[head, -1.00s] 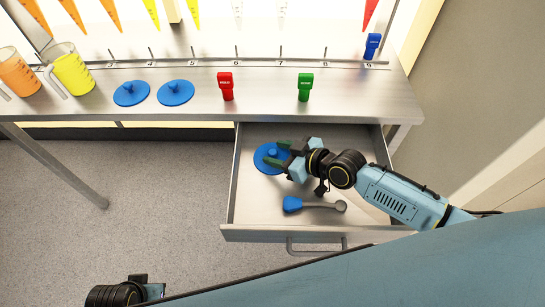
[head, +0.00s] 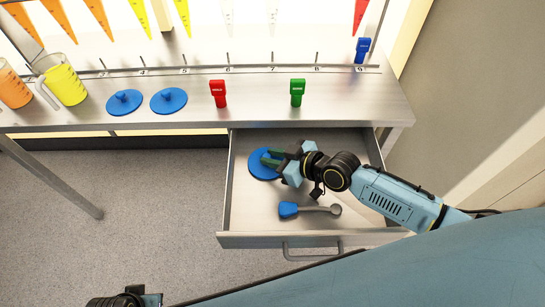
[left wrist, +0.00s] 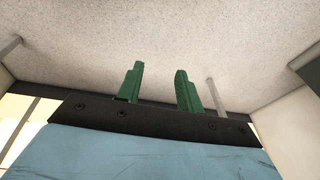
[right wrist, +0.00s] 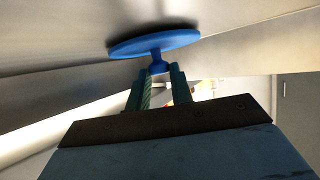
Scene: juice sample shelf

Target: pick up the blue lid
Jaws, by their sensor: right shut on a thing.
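A blue lid (head: 258,168) with a raised knob lies in the open drawer, at its left back part. My right gripper (head: 269,157) reaches over it from the right. In the right wrist view the green fingers (right wrist: 159,74) are closed on the knob of the lid (right wrist: 152,43). The disc spreads beyond the fingertips. Whether the lid still touches the drawer floor is hard to tell. My left gripper (left wrist: 160,72) is open and empty, with the floor behind it. Two more blue lids, one left (head: 123,103) and one right (head: 169,101), lie on the shelf top.
A blue-headed scoop (head: 289,210) lies in the drawer (head: 256,210) in front of my right gripper. A red-topped item (head: 218,93), a green one (head: 297,92) and a blue one (head: 362,50) stand on the counter. Jugs of yellow (head: 66,84) and orange (head: 14,90) juice stand left.

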